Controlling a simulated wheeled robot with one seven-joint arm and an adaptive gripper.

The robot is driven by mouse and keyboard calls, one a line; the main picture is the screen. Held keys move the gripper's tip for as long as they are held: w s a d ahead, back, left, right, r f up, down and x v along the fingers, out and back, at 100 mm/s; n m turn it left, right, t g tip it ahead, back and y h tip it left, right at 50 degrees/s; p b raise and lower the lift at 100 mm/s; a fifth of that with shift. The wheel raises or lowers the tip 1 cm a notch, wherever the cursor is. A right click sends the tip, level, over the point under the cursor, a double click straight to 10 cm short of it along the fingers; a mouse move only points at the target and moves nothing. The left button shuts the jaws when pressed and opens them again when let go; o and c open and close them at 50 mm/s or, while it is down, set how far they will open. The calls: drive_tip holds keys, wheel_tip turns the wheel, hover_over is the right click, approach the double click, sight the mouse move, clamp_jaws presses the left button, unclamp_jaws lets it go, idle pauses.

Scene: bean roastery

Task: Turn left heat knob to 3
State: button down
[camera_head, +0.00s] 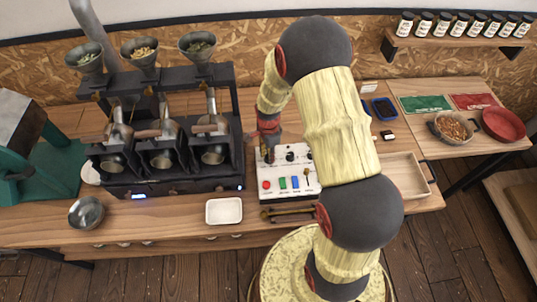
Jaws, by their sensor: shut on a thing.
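A white control box (284,192) stands on the wooden table right of the black roaster. My gripper (267,156) points down over the box's upper left, where the left heat knob sits. The jaws are closed on that knob, which is mostly hidden by my gripper. The knob's setting and scale numbers are too small to read.
The roaster (165,180) with three funnels and drums stands close on the left. A white dish (224,211) and a metal bowl (86,213) lie in front. A wooden tray (405,172) sits to the right behind my arm. Brass tools lie below the box.

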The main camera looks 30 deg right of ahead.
drive_tip(key=c, duration=1.5)
unclamp_jaws()
drive_tip(key=shift+r, duration=0.1)
wheel_tip(320, 180, up, 12)
drive_tip(key=shift+f, duration=0.1)
